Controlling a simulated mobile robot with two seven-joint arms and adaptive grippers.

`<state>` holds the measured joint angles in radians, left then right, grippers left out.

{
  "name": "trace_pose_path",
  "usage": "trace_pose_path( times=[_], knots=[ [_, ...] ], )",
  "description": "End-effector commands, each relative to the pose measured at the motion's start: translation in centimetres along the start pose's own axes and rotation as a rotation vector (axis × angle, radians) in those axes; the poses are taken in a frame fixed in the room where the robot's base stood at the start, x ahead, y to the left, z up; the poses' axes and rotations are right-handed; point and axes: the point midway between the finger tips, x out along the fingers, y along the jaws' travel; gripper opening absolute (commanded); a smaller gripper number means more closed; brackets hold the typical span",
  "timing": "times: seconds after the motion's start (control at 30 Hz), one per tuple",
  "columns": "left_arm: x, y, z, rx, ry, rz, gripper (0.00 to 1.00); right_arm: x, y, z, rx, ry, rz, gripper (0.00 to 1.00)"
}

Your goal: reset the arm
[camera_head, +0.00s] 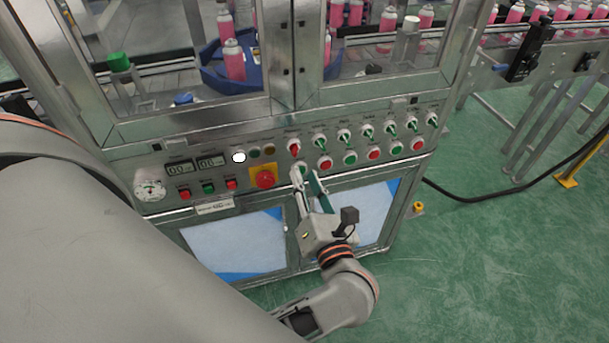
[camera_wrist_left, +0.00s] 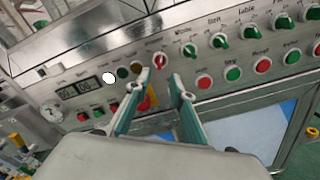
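My left gripper (camera_head: 307,175) is in front of the machine's control panel (camera_head: 225,163), just below the red selector switch (camera_head: 294,149). In the left wrist view its two fingers (camera_wrist_left: 160,82) stand apart with nothing visible between the tips, and the red selector (camera_wrist_left: 159,60) shows just beyond them. I cannot tell whether a fingertip touches the panel. The red emergency stop on its yellow plate (camera_head: 264,178) is just left of the gripper; a finger partly hides it in the wrist view. My right gripper is not in view.
Green selectors (camera_head: 368,131) and round red and green buttons (camera_head: 349,158) line the panel to the right. Behind glass above are pink cans (camera_head: 234,62) on a blue holder. A conveyor (camera_head: 560,45) stands at right. A black cable (camera_head: 500,195) crosses the open green floor.

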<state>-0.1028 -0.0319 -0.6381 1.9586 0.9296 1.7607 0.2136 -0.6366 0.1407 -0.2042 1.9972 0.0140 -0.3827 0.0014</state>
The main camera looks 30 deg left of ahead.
Motion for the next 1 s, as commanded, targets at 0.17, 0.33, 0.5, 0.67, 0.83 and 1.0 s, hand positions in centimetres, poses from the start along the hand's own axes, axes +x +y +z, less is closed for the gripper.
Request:
trace_pose_path(
  times=[0.17, 0.33, 0.5, 0.67, 0.83, 1.0],
  knots=[
    [0.0, 0.0, 0.0, 0.000, 0.000, 0.000, 0.23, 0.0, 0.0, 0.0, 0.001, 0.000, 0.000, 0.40],
    [0.0, 0.0, 0.0, 0.000, -0.001, 0.000, 0.23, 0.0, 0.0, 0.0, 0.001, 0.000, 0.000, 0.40],
    [0.3, 0.7, 1.1, 0.074, -0.077, 0.020, 0.23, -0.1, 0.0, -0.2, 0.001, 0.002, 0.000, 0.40],
    [-0.2, 1.8, 4.5, 0.334, -0.320, 0.071, 0.23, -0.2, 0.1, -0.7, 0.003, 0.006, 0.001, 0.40],
    [-2.7, 0.3, 7.3, 0.724, -0.633, 0.114, 0.23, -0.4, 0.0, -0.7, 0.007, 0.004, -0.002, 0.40],
    [-6.3, -3.8, 6.3, 1.149, -0.930, 0.116, 0.23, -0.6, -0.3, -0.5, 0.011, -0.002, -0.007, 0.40]
  ],
)
